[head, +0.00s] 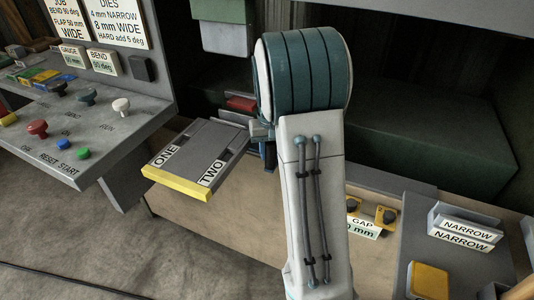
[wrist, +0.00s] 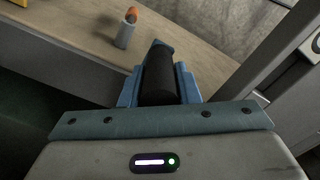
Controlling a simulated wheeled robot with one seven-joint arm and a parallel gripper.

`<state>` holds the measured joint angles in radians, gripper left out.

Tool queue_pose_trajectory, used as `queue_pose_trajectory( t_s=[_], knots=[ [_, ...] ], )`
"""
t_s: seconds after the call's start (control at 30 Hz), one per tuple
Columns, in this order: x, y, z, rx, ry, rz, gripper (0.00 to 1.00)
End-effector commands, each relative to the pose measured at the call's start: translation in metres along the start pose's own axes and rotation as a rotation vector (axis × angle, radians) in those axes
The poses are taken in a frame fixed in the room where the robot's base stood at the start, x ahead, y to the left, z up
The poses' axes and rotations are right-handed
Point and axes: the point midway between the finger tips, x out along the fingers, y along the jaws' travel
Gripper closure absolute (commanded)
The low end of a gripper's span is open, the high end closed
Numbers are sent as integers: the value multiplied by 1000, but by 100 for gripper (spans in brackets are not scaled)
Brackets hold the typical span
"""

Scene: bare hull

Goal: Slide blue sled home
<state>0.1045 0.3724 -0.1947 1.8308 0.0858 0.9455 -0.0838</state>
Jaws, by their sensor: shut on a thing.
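My gripper (head: 262,132) is at the bench behind the tray, largely hidden by my arm in the head view. In the wrist view, my gripper (wrist: 160,88) is shut on a black cylindrical handle (wrist: 158,76). Blue parts flank the handle and show beyond its far end; I cannot tell clearly where fingers end and sled begins. A small dark blue piece, seemingly the blue sled (head: 270,156), shows just below the gripper in the head view. The rest of it, and its track, are hidden behind my arm.
A grey tray (head: 187,149) marked ONE and TWO, with a yellow front edge, juts out left of my gripper. A control panel (head: 75,125) with buttons stands further left. An orange-tipped peg (wrist: 127,28) stands on the bench. A NARROW holder (head: 465,226) is at right.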

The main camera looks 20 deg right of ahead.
Motion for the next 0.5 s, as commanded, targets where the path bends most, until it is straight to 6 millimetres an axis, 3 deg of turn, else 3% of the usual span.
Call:
queue_pose_trajectory(
  t_s=[0.3, 0.33, 0.4, 0.5],
  knots=[
    [0, -6, 1, -7, -5, -5, 100],
    [0, -6, 1, -7, -5, -5, 63],
    [0, -6, 1, -7, -4, -4, 50],
    [0, -3, 1, -4, -3, -3, 50]
  ],
)
